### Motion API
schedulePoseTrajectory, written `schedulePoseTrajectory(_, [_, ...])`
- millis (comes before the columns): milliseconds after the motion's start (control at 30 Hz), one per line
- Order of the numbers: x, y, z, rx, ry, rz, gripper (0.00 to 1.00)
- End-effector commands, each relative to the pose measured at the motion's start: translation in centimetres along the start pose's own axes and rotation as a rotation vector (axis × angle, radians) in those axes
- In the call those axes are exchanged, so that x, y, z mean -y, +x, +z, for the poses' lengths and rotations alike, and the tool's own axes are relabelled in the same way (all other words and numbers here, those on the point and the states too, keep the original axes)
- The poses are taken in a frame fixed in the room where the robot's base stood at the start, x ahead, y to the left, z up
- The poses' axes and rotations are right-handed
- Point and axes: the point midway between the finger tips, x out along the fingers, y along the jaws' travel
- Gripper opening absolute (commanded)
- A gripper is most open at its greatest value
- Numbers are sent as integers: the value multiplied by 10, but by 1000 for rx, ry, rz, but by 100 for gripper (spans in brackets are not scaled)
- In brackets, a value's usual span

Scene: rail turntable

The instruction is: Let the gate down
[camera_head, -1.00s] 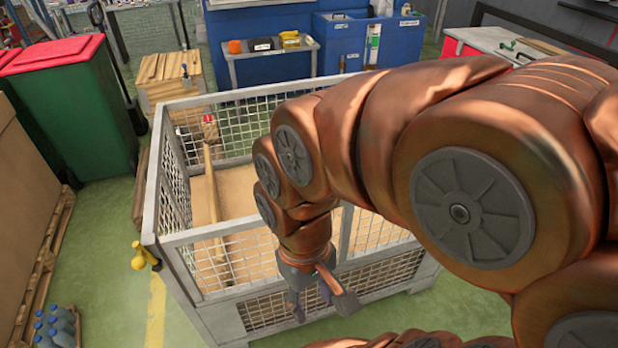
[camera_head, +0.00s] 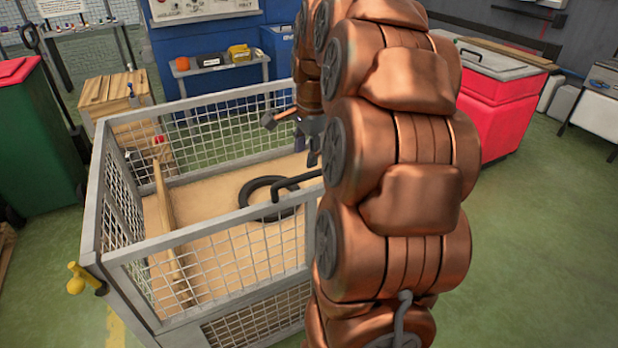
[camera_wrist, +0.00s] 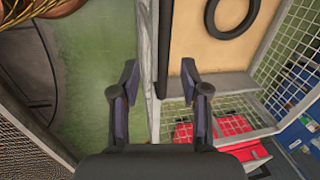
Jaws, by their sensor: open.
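A grey mesh cage (camera_head: 125,255) stands on the green floor, with an upright mesh panel (camera_head: 235,258) on its near side. I cannot tell for sure which panel is the gate. A yellow handle (camera_head: 78,280) sticks out at the near left corner. My gripper (camera_head: 292,140) is over the far right part of the cage, partly hidden by my arm. In the wrist view my gripper (camera_wrist: 160,76) is open, its fingers apart with nothing held. A grey cage rail (camera_wrist: 147,60) and a dark bar (camera_wrist: 162,45) run between the fingers as seen from above.
A green bin (camera_head: 40,140) stands left, a wooden crate (camera_head: 105,95) behind, and a red cabinet (camera_head: 505,105) at right. Floor is free at the right.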

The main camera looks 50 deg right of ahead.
Motion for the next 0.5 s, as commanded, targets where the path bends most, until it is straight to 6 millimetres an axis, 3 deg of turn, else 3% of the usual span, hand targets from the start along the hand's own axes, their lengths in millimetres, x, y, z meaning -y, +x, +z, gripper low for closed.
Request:
schedulePoseTrajectory(133, [4, 5, -17, -6, 74, -8, 45])
schedulePoseTrajectory(333, [4, 16, -18, -6, 81, -6, 45])
schedulePoseTrajectory(500, [3, 37, -17, -5, 78, -4, 45])
